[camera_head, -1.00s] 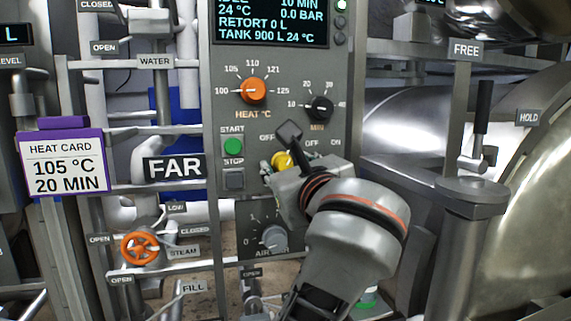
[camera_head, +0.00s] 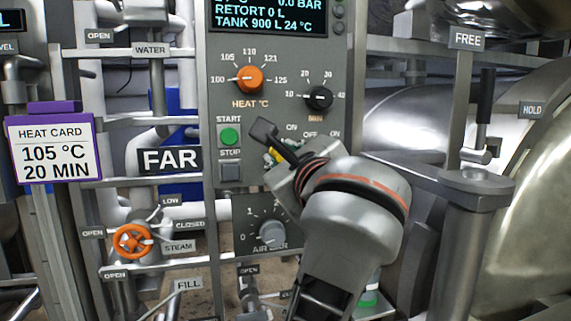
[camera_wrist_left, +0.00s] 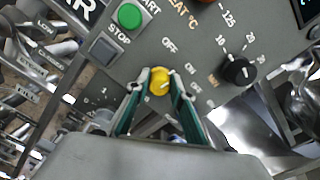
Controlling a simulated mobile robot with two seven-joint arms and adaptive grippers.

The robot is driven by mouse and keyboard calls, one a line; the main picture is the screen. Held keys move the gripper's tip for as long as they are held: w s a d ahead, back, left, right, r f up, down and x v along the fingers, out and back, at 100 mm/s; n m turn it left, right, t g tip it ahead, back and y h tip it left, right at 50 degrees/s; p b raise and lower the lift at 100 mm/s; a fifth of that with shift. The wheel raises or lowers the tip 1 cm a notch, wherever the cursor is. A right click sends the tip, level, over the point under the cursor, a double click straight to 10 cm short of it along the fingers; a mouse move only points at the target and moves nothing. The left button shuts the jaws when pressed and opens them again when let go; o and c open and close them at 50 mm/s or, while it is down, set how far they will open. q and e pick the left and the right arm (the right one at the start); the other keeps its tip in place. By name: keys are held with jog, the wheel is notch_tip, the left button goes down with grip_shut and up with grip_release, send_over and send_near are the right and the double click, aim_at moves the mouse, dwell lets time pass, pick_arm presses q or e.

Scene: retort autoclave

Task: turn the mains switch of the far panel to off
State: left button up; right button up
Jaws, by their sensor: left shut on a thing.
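The far panel (camera_head: 225,60) is grey, with a FAR sign (camera_head: 171,160) at its left. My left gripper (camera_wrist_left: 157,84) is shut on a round yellow knob (camera_wrist_left: 158,77), with one green-and-grey finger on each side. In the wrist view, an OFF label and an ON label stand beside this knob. A pale mark shows on its face, but I cannot tell clearly which label it points to. In the head view, only a sliver of yellow (camera_head: 272,156) shows past my wrist, and the knob's name is hidden. My right gripper is not in view.
A green START button (camera_head: 229,136) and a STOP button (camera_head: 230,171) are left of my gripper. The orange heat knob (camera_head: 249,80) and black minutes knob (camera_head: 318,97) are above. The air knob (camera_head: 271,235) is below. A second OFF/ON pair is partly hidden.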

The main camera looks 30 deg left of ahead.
pick_arm(q)
jog(key=n, duration=0.1)
jog(key=n+b, duration=0.1)
jog(key=n, duration=0.1)
jog(key=n+b, duration=0.1)
jog(key=shift+f+n, duration=0.25)
jog(key=shift+n, duration=0.05)
jog(key=shift+n+b, duration=0.75)
jog(key=shift+n, duration=0.25)
jog(key=shift+r+n+b, duration=0.15)
jog(key=shift+n+b, duration=0.2)
jog(key=shift+n, duration=0.45)
jog(key=o, duration=1.1)
jog(key=shift+r, duration=0.1)
